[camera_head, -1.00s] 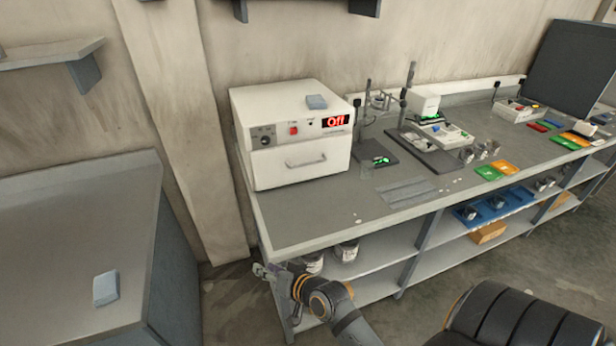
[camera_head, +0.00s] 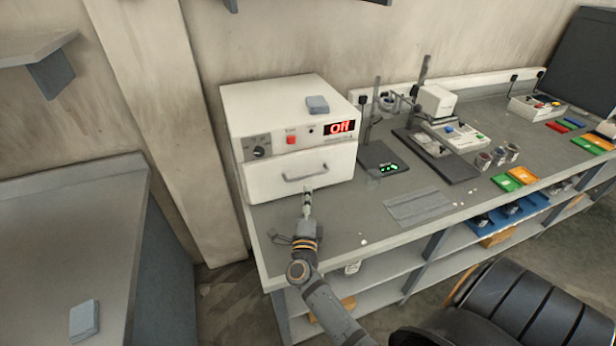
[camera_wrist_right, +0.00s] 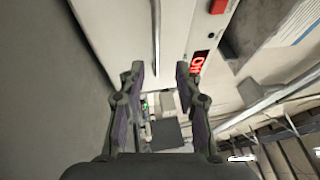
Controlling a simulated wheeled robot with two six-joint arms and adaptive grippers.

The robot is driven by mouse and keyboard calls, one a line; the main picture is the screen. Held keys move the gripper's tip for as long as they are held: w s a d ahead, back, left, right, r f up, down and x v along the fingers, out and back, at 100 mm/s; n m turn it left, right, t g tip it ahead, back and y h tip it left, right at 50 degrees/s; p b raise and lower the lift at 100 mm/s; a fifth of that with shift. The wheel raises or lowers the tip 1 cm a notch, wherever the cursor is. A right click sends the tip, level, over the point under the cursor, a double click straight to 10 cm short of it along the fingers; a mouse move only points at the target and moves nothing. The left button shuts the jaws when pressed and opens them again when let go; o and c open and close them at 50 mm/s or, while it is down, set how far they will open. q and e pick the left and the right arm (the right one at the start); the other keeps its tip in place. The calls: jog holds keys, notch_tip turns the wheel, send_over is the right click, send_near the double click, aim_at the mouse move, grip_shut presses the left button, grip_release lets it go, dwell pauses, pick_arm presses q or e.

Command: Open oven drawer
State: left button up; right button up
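The white oven (camera_head: 285,100) stands on the left end of the bench with its display (camera_head: 338,127) reading "Off". Its drawer (camera_head: 265,180) is shut below the control panel and has a thin grey horizontal handle (camera_head: 305,172). My right gripper (camera_head: 308,192) is just below and in front of the handle. In the right wrist view my right gripper (camera_wrist_right: 160,72) has its fingers spread with nothing held between them. The handle (camera_wrist_right: 156,38) shows there as a thin bar beyond the fingertips, apart from them. My left gripper is not in view.
A blue-grey block (camera_head: 317,104) lies on the oven. A dark device with green lights (camera_head: 383,160) stands right of it, beside a stand and a scale. A grey mat (camera_head: 418,207) lies in front. A lower table (camera_head: 60,240) with another block stands left.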

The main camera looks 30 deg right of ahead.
aim_at(308, 180)
jog(key=x, duration=0.5)
jog(key=p+x, duration=0.1)
jog(key=x, duration=0.1)
jog(key=shift+w+d+f, duration=0.15)
jog(key=shift+d+f, duration=0.05)
jog(key=shift+f, duration=0.1)
jog(key=shift+c, duration=1.1)
jog(key=c, duration=0.5)
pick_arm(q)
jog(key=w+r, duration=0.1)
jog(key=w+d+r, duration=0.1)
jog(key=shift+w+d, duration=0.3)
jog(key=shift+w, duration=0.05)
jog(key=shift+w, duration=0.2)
